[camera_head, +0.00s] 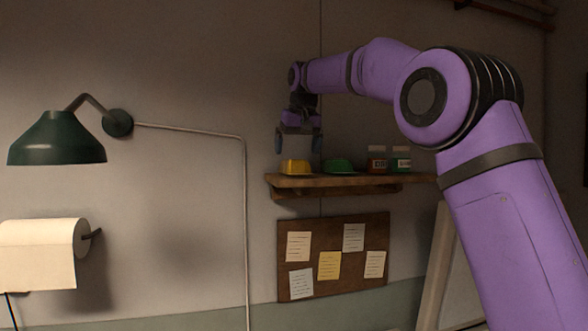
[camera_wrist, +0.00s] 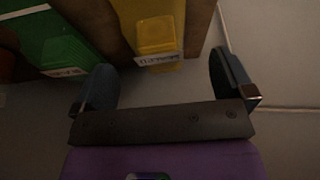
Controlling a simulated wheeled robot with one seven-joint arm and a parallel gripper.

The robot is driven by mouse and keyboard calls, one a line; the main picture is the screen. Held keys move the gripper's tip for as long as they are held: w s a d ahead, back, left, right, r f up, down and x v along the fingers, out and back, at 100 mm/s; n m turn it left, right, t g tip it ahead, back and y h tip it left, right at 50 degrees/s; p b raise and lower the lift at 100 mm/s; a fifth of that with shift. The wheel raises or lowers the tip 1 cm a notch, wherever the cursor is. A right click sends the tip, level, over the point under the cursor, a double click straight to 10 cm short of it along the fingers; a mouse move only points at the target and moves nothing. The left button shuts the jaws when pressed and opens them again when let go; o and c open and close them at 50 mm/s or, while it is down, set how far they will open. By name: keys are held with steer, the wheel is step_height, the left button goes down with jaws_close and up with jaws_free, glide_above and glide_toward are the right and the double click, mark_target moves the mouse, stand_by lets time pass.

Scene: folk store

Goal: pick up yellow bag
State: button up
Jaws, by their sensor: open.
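The yellow bag (camera_head: 296,167) sits at the left end of a wooden wall shelf (camera_head: 350,182). My gripper (camera_head: 298,145) is open and empty just above it, with its fingers pointing down. In the wrist view the yellow bag (camera_wrist: 150,22) lies at the top, beyond the fingertips and between their lines, with a white label on its near edge. My gripper (camera_wrist: 166,88) shows there with its two dark fingers wide apart and nothing between them. I see no contact between the fingers and the bag.
A green packet (camera_head: 338,166) sits right of the bag; in the wrist view it (camera_wrist: 58,42) lies beyond the left finger. Two small labelled jars, one brown (camera_head: 376,160) and one green (camera_head: 401,160), stand farther right. A corkboard (camera_head: 334,228) hangs below. A green lamp (camera_head: 57,140) is far left.

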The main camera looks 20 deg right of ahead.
mark_target(295, 165)
steer(key=shift+x, duration=2.95)
steer(key=shift+w+d, duration=0.15)
steer(key=shift+r, duration=0.1)
steer(key=c, duration=1)
